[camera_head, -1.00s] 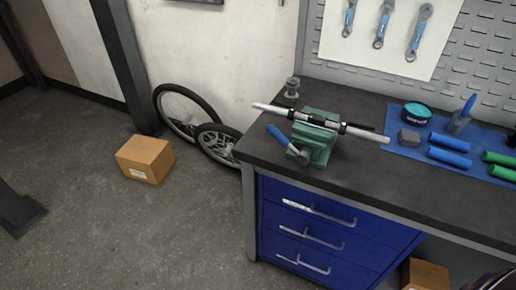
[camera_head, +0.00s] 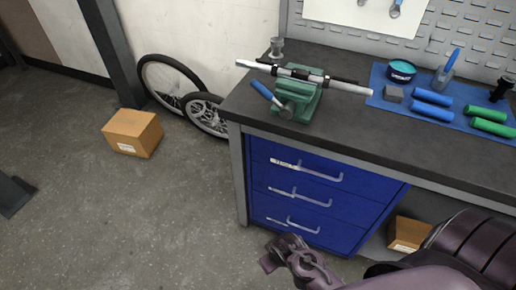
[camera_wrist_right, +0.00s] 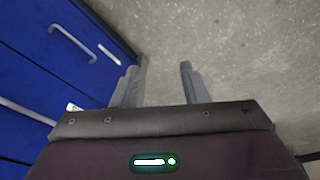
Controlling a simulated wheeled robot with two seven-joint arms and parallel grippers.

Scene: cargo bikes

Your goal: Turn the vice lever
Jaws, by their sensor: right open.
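The green vice (camera_head: 303,98) stands on the near left corner of the workbench, with a silver tube (camera_head: 345,85) lying across its top. The vice lever (camera_head: 263,92) has a blue handle on its front left side, slanting from upper left down to a grey hub. My right gripper (camera_head: 280,249) is low in front of the blue drawers, well below the vice and apart from it. In the right wrist view my right gripper (camera_wrist_right: 163,76) is open and empty, its two fingers spread over the floor. My left gripper is not in view.
The workbench (camera_head: 350,129) has blue drawers (camera_head: 330,187) beneath. A blue mat (camera_head: 440,112) holds several grips, a tin and a cup. A cardboard box (camera_head: 132,132) and wheels (camera_head: 165,80) are on the left. A second box (camera_head: 407,233) sits under the bench.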

